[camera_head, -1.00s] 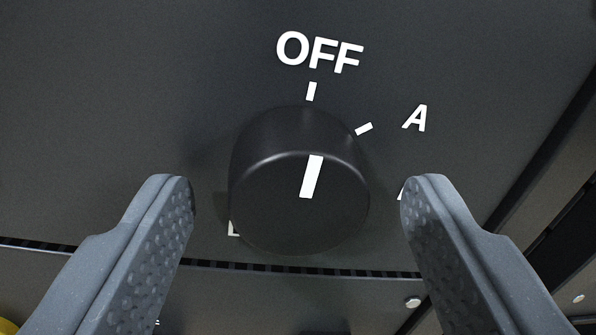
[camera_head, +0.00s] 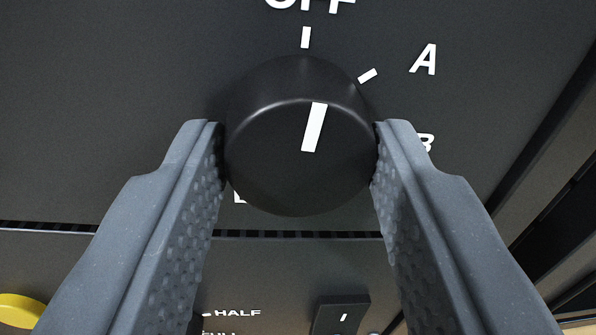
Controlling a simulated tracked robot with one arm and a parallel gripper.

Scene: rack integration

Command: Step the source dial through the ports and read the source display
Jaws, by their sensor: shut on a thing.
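The source dial (camera_head: 270,160) is a round black knob with a white pointer line on its face, on a dark panel. Its pointer leans slightly right of straight up, toward the OFF tick. Labels OFF, cut by the top edge, A (camera_head: 423,59) and a partly covered B (camera_head: 426,141) stand around it; a further letter at lower left is mostly hidden. My gripper (camera_head: 299,150) is shut on the dial, one grey padded finger against each side. No source display is in view.
Below a slotted seam is another panel with a black switch or knob (camera_head: 341,312) and HALF (camera_head: 237,313) and FULL labels. A yellow round part (camera_head: 20,308) shows at lower left. Dark rack rails run along the right side.

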